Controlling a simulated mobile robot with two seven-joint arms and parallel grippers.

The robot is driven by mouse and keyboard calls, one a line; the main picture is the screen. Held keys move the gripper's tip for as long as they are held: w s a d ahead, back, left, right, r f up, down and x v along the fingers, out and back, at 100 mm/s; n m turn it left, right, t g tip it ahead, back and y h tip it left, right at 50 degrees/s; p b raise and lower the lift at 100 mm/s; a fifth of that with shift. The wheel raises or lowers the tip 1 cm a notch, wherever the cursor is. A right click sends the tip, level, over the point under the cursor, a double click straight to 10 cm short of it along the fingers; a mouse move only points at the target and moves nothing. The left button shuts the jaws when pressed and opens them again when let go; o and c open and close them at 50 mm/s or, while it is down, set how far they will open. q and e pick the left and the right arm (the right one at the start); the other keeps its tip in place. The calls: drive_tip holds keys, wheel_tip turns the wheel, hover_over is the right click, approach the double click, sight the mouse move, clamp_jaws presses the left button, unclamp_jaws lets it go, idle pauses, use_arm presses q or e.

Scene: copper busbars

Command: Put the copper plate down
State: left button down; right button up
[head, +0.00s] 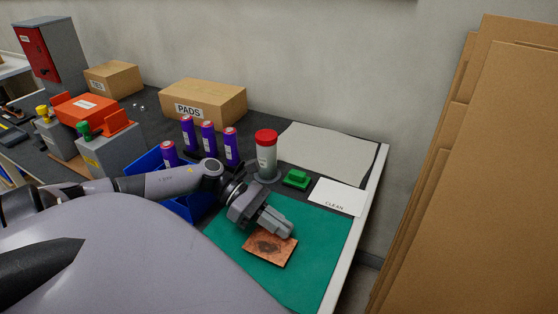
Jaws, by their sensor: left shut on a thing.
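A copper plate (268,250) with a dark stain on its face is at the fingertips of my left gripper (284,232). My left gripper is shut on the plate's far right part. The plate is over the green mat (318,245); I cannot tell whether it touches the mat or hovers just above it. My right gripper is not in view.
A white bottle with a red cap (266,153), a green block (297,179) and a white CLEAN card (337,197) stand behind the mat. A blue bin (188,207) and several purple cylinders (208,138) are to the left. Cardboard sheets (480,180) lean at right.

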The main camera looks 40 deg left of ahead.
use_arm(q)
drive_tip(key=shift+f+b, duration=0.6)
drive_tip(key=c, duration=1.3)
unclamp_jaws()
drive_tip(key=shift+o, duration=0.2)
